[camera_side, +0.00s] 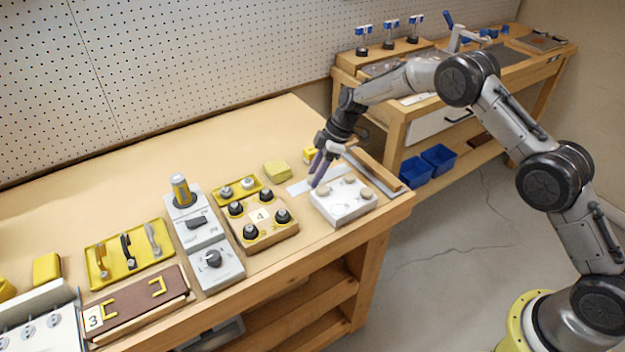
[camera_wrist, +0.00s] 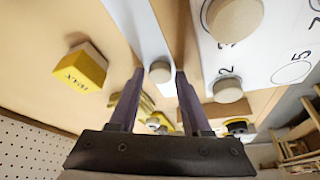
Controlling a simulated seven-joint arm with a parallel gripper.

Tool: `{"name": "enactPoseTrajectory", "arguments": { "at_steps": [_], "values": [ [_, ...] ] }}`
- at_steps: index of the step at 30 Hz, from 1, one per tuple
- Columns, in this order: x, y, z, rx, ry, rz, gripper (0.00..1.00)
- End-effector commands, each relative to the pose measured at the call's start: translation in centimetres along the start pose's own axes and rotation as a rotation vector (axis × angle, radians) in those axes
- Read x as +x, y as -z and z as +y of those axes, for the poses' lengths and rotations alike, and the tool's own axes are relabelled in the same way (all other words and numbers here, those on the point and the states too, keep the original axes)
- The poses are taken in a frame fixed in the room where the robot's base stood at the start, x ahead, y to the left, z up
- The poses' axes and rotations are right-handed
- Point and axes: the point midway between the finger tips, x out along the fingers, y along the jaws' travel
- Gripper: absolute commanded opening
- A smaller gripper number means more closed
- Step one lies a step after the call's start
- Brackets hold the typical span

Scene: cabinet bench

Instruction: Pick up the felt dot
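The felt dots are small round beige discs. In the side view several sit on the white numbered block (camera_side: 345,209) at the bench's right end, one of them (camera_side: 323,190) close to my fingertips. My gripper (camera_side: 317,181) is pointed down at the block's left edge. In the wrist view my gripper (camera_wrist: 160,75) is open, and a felt dot (camera_wrist: 160,72) shows between the fingertips with a gap on each side. I cannot tell what this dot rests on. Other dots show on the block, one near the number 2 (camera_wrist: 228,90) and a larger-looking one (camera_wrist: 234,18) above it.
A white strip (camera_side: 297,187) lies left of the block. A yellow block (camera_side: 277,170) and a wooden knob board (camera_side: 272,238) stand further left.

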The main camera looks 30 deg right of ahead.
Motion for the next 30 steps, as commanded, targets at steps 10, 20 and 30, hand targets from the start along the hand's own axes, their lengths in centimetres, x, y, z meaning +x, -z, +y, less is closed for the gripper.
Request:
{"name": "enactPoseTrajectory", "arguments": {
  "at_steps": [10, 20, 30],
  "values": [
    [0.0, 0.0, 0.0, 0.0, 0.0, 0.0, 0.0],
    [-0.3, 0.1, 0.0, 0.0, 0.0, 0.0, 0.0],
    [-4.3, 1.2, -0.7, 0.0, -0.001, 0.001, 0.0]
  ]
}}
